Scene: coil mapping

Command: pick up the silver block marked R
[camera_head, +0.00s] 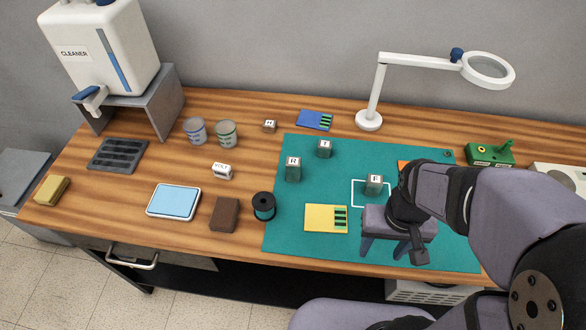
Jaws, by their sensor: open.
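The block marked R (293,170) stands upright on the left part of the green mat (310,230). It is grey-silver with a white label on its upper side. My gripper (384,252) is at the right front of the mat, well to the right of and nearer than the R block. Its fingers are apart, with nothing seen between them. A similar block marked T (324,149) stands behind and to the right of R. Another block marked F (374,185) stands by the white outlined square, just behind my gripper.
A black spool (264,206) stands at the mat's left edge, with a white marked piece (222,171) farther left. A yellow card (326,218) lies in front of R. A magnifier lamp (369,120) stands behind the mat. Bare mat lies between R and the outlined square.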

